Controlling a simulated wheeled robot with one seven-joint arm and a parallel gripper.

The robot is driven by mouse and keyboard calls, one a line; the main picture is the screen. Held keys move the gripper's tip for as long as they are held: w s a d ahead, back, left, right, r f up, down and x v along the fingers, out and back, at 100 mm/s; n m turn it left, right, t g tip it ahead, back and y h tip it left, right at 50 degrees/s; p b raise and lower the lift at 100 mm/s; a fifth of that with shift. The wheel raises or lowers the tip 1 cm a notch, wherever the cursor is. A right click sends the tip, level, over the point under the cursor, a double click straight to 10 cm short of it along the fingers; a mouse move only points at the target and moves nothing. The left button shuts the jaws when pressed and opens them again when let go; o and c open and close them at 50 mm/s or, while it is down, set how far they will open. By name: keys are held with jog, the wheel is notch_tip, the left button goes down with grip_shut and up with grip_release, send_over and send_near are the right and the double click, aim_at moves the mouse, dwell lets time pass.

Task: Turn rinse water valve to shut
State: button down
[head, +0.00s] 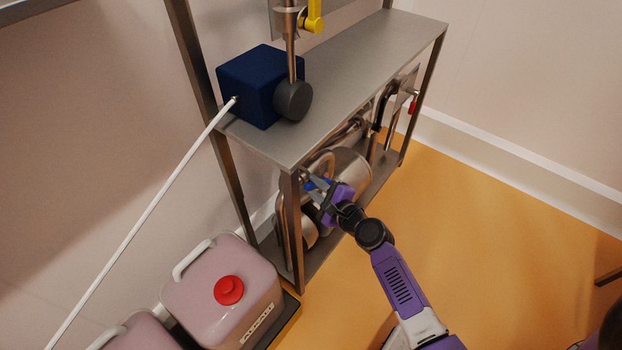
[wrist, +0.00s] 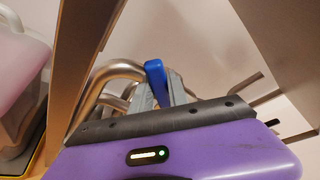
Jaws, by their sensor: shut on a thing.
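The rinse water valve appears to be the one with the blue lever handle (head: 309,184), on the metal pipework under the steel bench top. In the wrist view the blue handle (wrist: 156,79) stands up beside a bent steel pipe (wrist: 112,73). My gripper (head: 320,190) reaches in at the bench's near corner and is shut on the blue handle. The fingers and the purple gripper body hide the valve body and the lower part of the handle. I cannot tell the handle's exact angle to its pipe.
A bench leg (head: 292,235) stands just left of my gripper. A pink canister with a red cap (head: 229,290) sits at lower left. A dark blue box (head: 250,85) is on the bench top. A yellow-handled valve (head: 313,18) is above.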

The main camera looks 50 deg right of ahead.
aim_at(328, 180)
jog(key=d+r+m+p, duration=0.1)
jog(key=p, duration=0.1)
jog(key=r+m+y+p, duration=0.1)
jog(key=p, duration=0.1)
jog(key=shift+d+r+g, duration=0.2)
jog(key=shift+d+g, duration=0.1)
jog(key=shift+d, duration=0.1)
jog(key=d+m+p, duration=0.1)
jog(key=p, duration=0.1)
jog(key=r+m+y+p, duration=0.1)
jog(key=p, duration=0.1)
jog(key=shift+d+y, duration=0.3)
jog(key=shift+d, duration=0.1)
jog(key=shift+w+d+m+y+p, duration=0.1)
jog(key=shift+d+m+y+p, duration=0.5)
jog(key=shift+d+m+p, duration=0.4)
jog(key=shift+d+m+y+p, duration=0.6)
jog(key=shift+d+m, duration=0.2)
jog(key=shift+d, duration=0.45)
jog(key=shift+d+r, duration=0.1)
jog(key=shift+d, duration=0.15)
jog(key=c, duration=1.3)
grip_release()
jog(key=shift+d, duration=0.1)
jog(key=shift+a, duration=0.3)
